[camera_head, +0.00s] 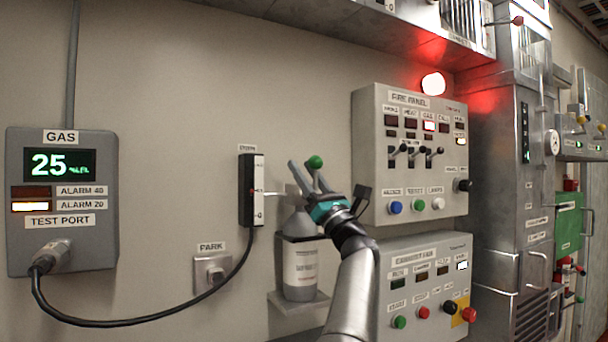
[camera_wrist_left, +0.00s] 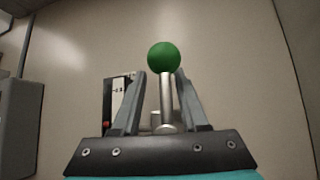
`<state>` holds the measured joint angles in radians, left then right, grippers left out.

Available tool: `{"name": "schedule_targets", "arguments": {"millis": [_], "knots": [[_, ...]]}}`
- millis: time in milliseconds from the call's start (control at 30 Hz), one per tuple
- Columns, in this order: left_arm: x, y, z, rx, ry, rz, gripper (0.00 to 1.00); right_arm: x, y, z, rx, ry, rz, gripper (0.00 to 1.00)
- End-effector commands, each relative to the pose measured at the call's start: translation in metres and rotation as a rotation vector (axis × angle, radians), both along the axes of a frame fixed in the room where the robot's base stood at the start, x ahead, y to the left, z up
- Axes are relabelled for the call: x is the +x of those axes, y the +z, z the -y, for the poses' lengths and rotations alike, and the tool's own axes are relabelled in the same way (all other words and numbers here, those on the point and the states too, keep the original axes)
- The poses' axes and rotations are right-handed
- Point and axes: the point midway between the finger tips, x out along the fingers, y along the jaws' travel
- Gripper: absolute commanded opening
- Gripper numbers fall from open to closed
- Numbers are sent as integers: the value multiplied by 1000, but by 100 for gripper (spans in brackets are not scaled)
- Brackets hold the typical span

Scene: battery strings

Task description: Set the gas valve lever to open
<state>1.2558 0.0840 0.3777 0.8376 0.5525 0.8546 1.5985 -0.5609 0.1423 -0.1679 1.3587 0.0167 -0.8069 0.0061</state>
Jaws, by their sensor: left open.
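A lever with a green ball knob (camera_head: 315,162) stands out from the wall, just right of the black gauge strip. In the left wrist view its green ball (camera_wrist_left: 164,57) tops an upright metal stem (camera_wrist_left: 166,100). I read no label on this lever. My left gripper (camera_head: 303,173) is open at the lever. In the left wrist view the stem is between the two fingers, with the ball at or just beyond the fingertips. I cannot tell whether either finger touches it. My right gripper is not in view.
The grey GAS box (camera_head: 62,250) at the left reads 25, with the ALARM 20 lamp lit. Its cable (camera_head: 120,323) runs to the black strip (camera_head: 246,190). A bottle (camera_head: 300,268) on a shelf is below my gripper. The fire panel (camera_head: 365,120) is close on the right.

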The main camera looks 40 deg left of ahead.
Motion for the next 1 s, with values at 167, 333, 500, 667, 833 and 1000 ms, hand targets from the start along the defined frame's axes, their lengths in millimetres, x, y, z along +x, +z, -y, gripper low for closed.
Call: {"name": "schedule_targets", "arguments": {"millis": [167, 333, 500, 667, 833, 1000], "knots": [[0, -10, 8, 2, -3, -1, 44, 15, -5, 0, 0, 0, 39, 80], [-5, -30, 27, 0, -3, -1, 44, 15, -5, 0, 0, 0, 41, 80], [-10, -59, 54, -1, -3, -2, 44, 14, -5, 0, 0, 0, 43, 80], [-16, -84, 78, -3, -2, -1, 44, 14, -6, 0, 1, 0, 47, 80], [-20, -103, 95, -4, 0, 1, 44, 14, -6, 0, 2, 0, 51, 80], [-23, -110, 101, -5, 1, 2, 44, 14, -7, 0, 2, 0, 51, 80]]}}
